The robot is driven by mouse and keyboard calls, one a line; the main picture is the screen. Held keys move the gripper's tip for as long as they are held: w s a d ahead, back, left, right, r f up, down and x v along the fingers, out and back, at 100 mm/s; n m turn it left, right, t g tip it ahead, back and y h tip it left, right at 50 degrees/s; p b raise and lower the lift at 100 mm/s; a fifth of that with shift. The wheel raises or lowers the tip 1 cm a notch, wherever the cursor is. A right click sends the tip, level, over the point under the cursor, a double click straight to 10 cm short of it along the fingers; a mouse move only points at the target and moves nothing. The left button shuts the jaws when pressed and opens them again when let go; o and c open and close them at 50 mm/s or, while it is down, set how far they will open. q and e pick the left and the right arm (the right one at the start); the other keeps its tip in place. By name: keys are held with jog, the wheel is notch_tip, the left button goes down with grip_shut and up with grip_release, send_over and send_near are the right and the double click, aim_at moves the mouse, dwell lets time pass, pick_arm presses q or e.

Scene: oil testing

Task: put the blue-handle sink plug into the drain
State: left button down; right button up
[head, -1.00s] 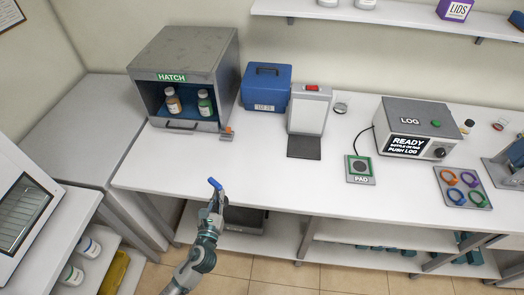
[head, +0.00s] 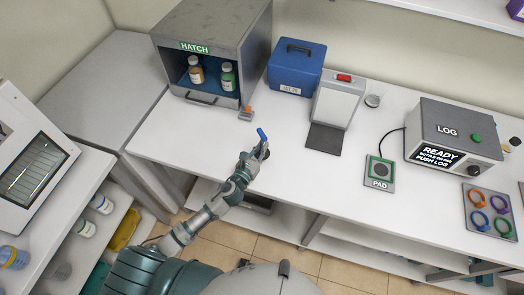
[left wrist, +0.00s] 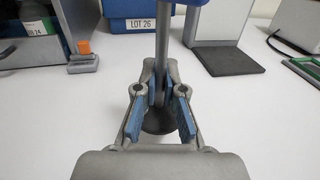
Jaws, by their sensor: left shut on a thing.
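My left gripper (head: 257,155) is shut on the sink plug and holds it over the front part of the white counter. The plug's blue handle (head: 262,135) sticks up above the fingers in the head view. In the left wrist view, the plug's grey stem (left wrist: 162,45) runs down between the blue-padded fingers (left wrist: 158,112). A dark round stopper (left wrist: 158,120) shows below and behind them. I cannot tell the exact gap between plug and counter. No drain or sink shows in either view. My right gripper is not in view.
The counter (head: 190,140) is clear around the plug. Behind stand the hatch box (head: 225,30) with bottles, a blue case (head: 296,70) and a grey stand with a dark plate (head: 325,139). The pad (head: 380,174) and log box (head: 455,130) are to the right.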

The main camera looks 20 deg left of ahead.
pick_arm(q)
jog(key=shift+w+d+f, duration=0.15)
jog(key=shift+w+f, duration=0.05)
jog(key=shift+f, duration=0.05)
notch_tip(320, 180, down, 3)
jog(key=shift+s+d+r+b, duration=0.1)
jog(key=shift+d+b, duration=0.05)
jog(key=shift+b, duration=0.45)
jog(key=c, duration=1.6)
grip_release()
jog(key=shift+a, duration=0.2)
jog(key=o, duration=0.3)
jog(key=shift+s, duration=0.1)
